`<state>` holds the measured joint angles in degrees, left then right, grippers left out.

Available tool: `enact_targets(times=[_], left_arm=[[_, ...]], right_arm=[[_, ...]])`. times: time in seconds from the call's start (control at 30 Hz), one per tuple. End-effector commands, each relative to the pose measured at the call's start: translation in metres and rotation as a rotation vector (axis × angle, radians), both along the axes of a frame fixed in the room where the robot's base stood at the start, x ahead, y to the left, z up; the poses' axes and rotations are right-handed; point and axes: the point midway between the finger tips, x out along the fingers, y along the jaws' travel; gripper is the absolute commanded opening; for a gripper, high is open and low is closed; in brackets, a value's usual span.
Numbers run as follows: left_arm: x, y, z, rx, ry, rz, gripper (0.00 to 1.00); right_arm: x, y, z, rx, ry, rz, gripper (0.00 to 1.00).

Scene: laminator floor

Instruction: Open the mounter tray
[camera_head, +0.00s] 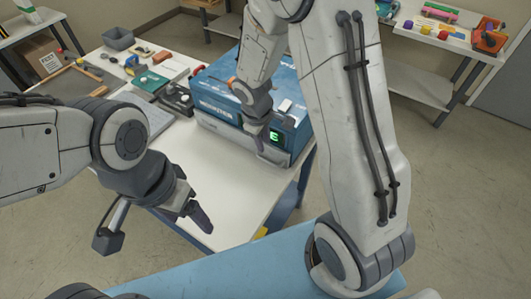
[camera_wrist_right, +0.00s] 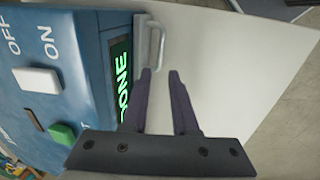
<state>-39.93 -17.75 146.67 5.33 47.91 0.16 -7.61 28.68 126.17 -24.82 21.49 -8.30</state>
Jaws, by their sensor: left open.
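The mounter is a blue machine (camera_head: 222,100) on the white table, with a lit green display that reads DONE in the right wrist view (camera_wrist_right: 120,75). A pale grey front panel (camera_head: 235,141), which looks like the tray front, runs along its lower edge. A silver handle (camera_wrist_right: 158,48) shows beside the display in the right wrist view. My right gripper (camera_wrist_right: 160,74) is open and empty, its fingertips just short of the handle; contact is not clear. In the head view it (camera_head: 262,140) is partly hidden at the machine's front. My left gripper (camera_head: 196,212) is open and empty over the table's near edge.
The white table (camera_head: 235,190) is bare in front of the machine. A green-topped item (camera_head: 150,81), black items and a grey bin (camera_head: 118,38) lie further left and back.

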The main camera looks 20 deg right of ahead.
Motion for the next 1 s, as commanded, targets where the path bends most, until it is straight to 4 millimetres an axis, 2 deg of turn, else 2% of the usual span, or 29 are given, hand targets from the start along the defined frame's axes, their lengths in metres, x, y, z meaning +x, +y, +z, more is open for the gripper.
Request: enact_targets(times=[0.17,0.4,0.53,0.7,1.0], left_arm=[[0.000,0.000,-0.003,0.000,0.000,0.000,0.75],[0.000,0.000,-0.015,0.000,0.000,-0.001,0.75],[0.000,0.000,-0.021,0.000,0.000,-0.001,0.75],[0.000,0.000,-0.024,0.000,0.000,-0.001,0.75],[0.000,0.000,-0.024,0.000,0.000,-0.001,0.75]], right_arm=[[0.002,-0.004,-0.024,-0.001,0.006,0.001,0.27],[0.007,-0.010,-0.071,0.000,0.005,0.002,0.27],[0.009,-0.012,-0.089,-0.001,0.004,0.002,0.27],[0.012,-0.014,-0.101,0.000,0.002,0.001,0.27],[0.012,-0.014,-0.102,0.001,0.001,0.001,0.27]])
